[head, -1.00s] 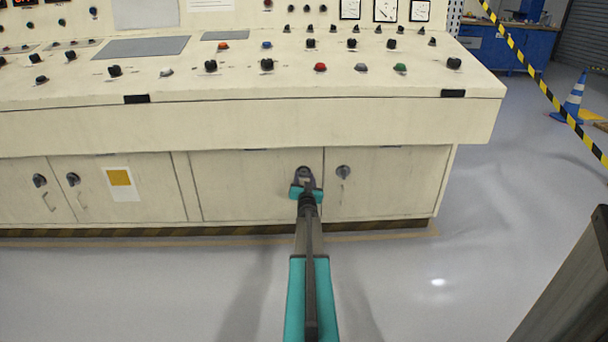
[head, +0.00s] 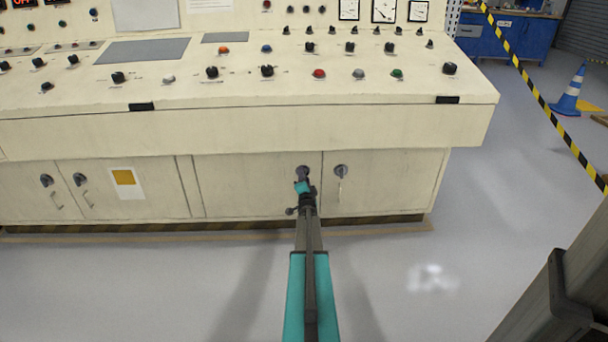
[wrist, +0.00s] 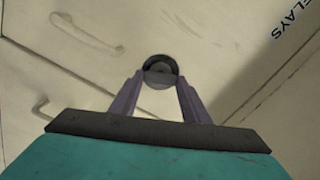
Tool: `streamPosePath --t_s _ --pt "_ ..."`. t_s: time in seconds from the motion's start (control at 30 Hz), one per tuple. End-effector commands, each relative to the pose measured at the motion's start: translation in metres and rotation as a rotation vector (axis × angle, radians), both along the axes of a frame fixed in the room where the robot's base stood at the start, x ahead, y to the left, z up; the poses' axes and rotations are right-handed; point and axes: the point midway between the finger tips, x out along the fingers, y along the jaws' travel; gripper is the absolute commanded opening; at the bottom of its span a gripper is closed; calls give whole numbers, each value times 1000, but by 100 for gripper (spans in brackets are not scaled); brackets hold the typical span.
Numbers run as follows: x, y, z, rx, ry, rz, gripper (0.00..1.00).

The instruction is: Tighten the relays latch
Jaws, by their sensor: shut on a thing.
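The relays latch (head: 302,171) is a dark round knob near the top right corner of a cream cabinet door (head: 245,185) under the console. In the wrist view, the latch (wrist: 160,68) sits between the tips of two purple fingers. My gripper (head: 302,181) is shut on the latch, and its fingers (wrist: 159,84) touch the knob from both sides. My gripper partly hides the lower side of the latch.
A second latch (head: 341,171) is on the neighbouring door, close to the right. The console's front ledge (head: 250,130) overhangs the doors. Striped tape (head: 530,85) and a blue-and-white cone (head: 570,92) stand at the right. The floor before the cabinet is clear.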

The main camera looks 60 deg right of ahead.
Motion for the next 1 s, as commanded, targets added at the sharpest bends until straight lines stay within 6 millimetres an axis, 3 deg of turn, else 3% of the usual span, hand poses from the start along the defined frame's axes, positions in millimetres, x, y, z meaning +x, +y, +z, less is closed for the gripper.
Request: streamPosePath --t_s 0.4,1.0 --pt "-3 -2 -1 177 -247 -4 20" --pt "-4 -2 -2 221 -307 -6 20"
